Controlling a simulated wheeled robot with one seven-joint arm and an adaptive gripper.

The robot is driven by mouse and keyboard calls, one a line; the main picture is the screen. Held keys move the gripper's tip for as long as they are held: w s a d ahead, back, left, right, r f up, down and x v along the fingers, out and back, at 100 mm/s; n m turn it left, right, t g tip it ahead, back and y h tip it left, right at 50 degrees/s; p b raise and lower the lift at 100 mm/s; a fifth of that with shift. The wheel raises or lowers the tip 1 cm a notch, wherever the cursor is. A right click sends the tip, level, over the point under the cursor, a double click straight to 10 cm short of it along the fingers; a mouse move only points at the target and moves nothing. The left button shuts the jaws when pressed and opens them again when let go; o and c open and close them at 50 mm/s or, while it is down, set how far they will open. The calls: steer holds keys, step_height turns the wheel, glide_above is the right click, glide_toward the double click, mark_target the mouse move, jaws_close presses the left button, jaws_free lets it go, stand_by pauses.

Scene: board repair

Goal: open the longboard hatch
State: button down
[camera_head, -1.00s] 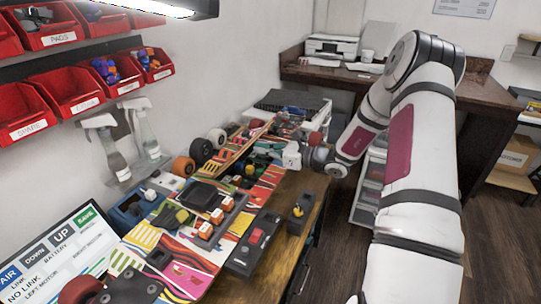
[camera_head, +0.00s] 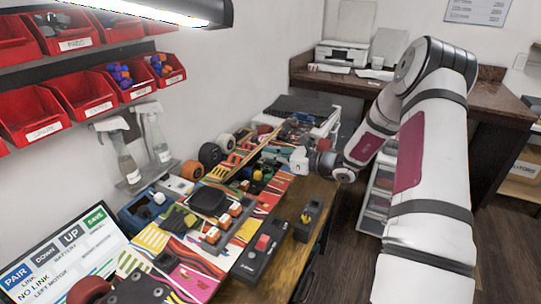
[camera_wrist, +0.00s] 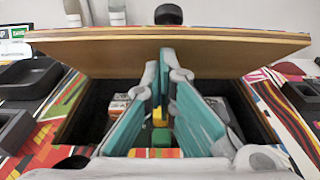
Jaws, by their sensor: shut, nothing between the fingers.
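The longboard (camera_head: 165,255) lies on the bench with its colourful graphic deck up. Its hatch lid (camera_wrist: 110,50), a panel with a pale wooden edge, is raised and tilted over the dark opening in the wrist view. The lid also shows as a slanted plank in the head view (camera_head: 243,156). My gripper (camera_wrist: 164,70) has teal-faced fingers that meet at their tips, shut and empty, in front of and below the lid's edge. Whether the tips touch the lid is unclear. Inside the compartment (camera_wrist: 90,112) are an orange-and-white part, a yellow part and a green part, partly hidden by the fingers.
Black trays (camera_wrist: 28,78) and a box with a red switch (camera_head: 262,243) stand around the board. Spray bottles (camera_head: 125,160) and red bins (camera_head: 85,95) are along the wall. A tilted screen (camera_head: 60,260) is at front left. The bench's right edge is near the arm.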

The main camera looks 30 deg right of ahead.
steer(key=shift+w+r, duration=0.1)
steer(key=shift+r, duration=0.15)
steer(key=w+a+r+g+h+p, duration=0.1)
steer(key=r+g, duration=0.1)
steer(key=w+a+r+g+h+p, duration=0.1)
steer(key=w+r+g+p, duration=0.1)
steer(key=w+a+r+g+h+p, duration=0.1)
steer(key=w+g+h+p, duration=0.1)
steer(key=shift+w+a+r, duration=0.1)
steer(key=shift+a+r, duration=0.3)
steer(key=shift+w+a, duration=0.1)
steer(key=shift+w, duration=0.25)
steer(key=shift+g, duration=0.3)
steer(key=shift+w+a+r+b, duration=0.25)
steer(key=shift+w+a+b, duration=0.35)
steer(key=shift+w, duration=0.45)
steer(key=shift+w+a+r+b, duration=0.2)
steer(key=shift+w+a+b, duration=0.2)
steer(key=shift+w+a, duration=0.55)
steer(key=shift+w+d, duration=0.15)
